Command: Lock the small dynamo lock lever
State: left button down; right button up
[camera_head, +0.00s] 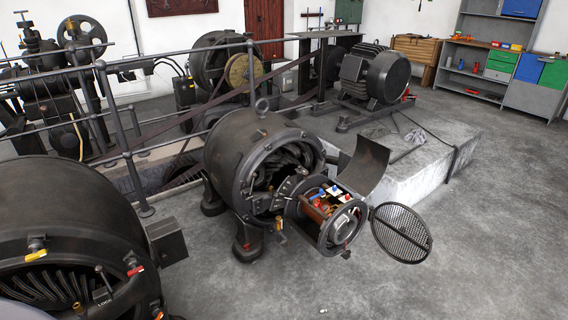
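The smaller dynamo (240,150) stands in the middle of the view, a dark round housing on feet. Its front end is open, with a cylindrical section (325,215) out in front. A curved cover (363,165) stands open on its right side, and a round mesh grille (401,233) hangs open beside it. A small orange-yellow lever (280,228) shows low at the front of the housing. I cannot tell which of these is the lock lever. Neither gripper is in view.
A larger dynamo (65,205) fills the lower left, with a yellow handle (36,255) and a red handle (135,269). Railings (125,140) and belts run behind. A motor (375,75) sits on a concrete plinth (440,150). The floor (460,265) at right is clear.

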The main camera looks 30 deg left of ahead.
aim_at(254, 175)
jog(key=i, duration=1.25)
jog(key=i+u, duration=0.2)
jog(key=i, duration=0.35)
jog(key=i+l+u, duration=0.2)
jog(key=i, duration=0.35)
